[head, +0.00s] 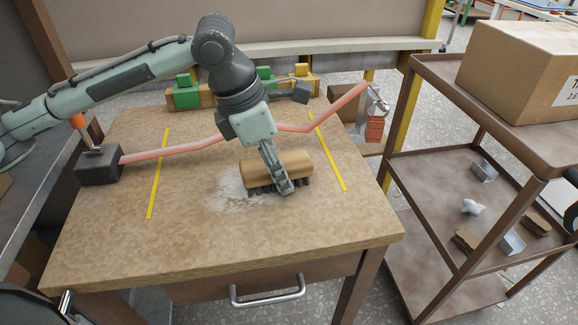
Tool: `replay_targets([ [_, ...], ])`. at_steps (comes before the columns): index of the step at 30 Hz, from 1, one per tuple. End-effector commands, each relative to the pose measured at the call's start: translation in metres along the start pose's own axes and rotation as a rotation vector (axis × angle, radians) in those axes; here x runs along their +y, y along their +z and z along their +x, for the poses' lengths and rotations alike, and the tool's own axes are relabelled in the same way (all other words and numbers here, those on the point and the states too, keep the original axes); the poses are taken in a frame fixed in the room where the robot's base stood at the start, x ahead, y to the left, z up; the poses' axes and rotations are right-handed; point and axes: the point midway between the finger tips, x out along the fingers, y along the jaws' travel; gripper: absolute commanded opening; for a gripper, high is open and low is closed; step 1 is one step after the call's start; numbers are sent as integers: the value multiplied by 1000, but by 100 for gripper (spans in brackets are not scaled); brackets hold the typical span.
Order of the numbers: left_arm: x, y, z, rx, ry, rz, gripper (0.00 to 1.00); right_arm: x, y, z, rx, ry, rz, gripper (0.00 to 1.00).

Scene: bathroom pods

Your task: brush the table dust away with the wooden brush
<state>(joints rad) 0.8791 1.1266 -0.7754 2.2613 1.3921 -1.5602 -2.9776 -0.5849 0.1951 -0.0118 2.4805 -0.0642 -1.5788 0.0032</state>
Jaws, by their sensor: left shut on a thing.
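The wooden brush (296,163) has a tan block and dark bristles. It is low over the wooden table (100,245), with its bristles down at the surface. My left gripper (282,187) is shut on the brush from above, with a finger across its near side. A patch of pale grey dust (232,191) lies on the tabletop, mostly to the left of the brush and below it. The brush hides part of the patch. My right gripper is not in view.
A pinkish pipe (170,149) runs across the table behind the brush, from a dark block (98,166). Two yellow strips (157,175) mark the top. Green blocks (187,92) stand at the back. A brown shelf cart (440,165) with a cardboard box (520,65) stands right.

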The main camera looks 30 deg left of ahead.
Motion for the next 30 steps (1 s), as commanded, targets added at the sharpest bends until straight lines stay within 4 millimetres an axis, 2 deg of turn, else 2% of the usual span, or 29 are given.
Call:
replay_targets([
  [1,-1,-6,3,17,-5,-1,0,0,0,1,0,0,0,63],
  [12,-18,-4,0,12,-7,3,0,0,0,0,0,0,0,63],
  [22,-20,24,5,2,-4,3,0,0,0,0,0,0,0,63],
  [30,-20,34,7,2,-2,1,0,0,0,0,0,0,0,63],
])
